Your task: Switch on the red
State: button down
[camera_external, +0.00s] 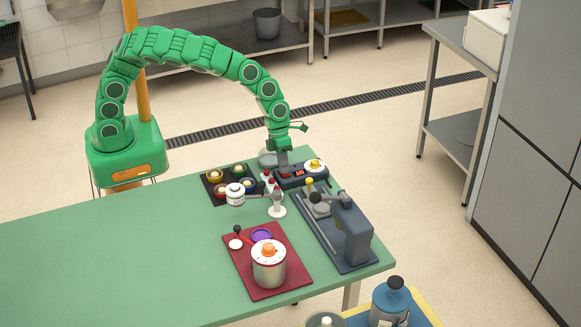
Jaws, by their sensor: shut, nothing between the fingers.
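A dark box (318,181) with small red parts on top lies near the far right corner of the green table. One red part (300,172) shows near its middle, and another red spot (286,174) is close to my fingers. Which of these is a switch, and whether it is on, is too small to tell. My green arm arches over from the left. My gripper (283,163) points down at the left end of the box, with its fingers shut and empty. I cannot tell whether the fingertips touch the box.
A white-and-yellow dial (314,166) sits at the box's right end. Several small red-and-white pieces (268,181) and a dark tray of round cups (209,190) stand left. A grey lever device (357,232) and a pot (268,266) on a red mat (293,281) are nearer. The table's left (100,255) is clear.

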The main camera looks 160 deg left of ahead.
jog(key=shift+s+f, duration=0.1)
jog(key=shift+s, duration=0.55)
jog(key=v, duration=1.4)
jog(key=shift+w, duration=0.1)
jog(key=shift+w+a+r, duration=0.15)
jog(key=shift+w+r, duration=0.05)
jog(key=shift+w, duration=0.5)
jog(key=shift+f, duration=0.1)
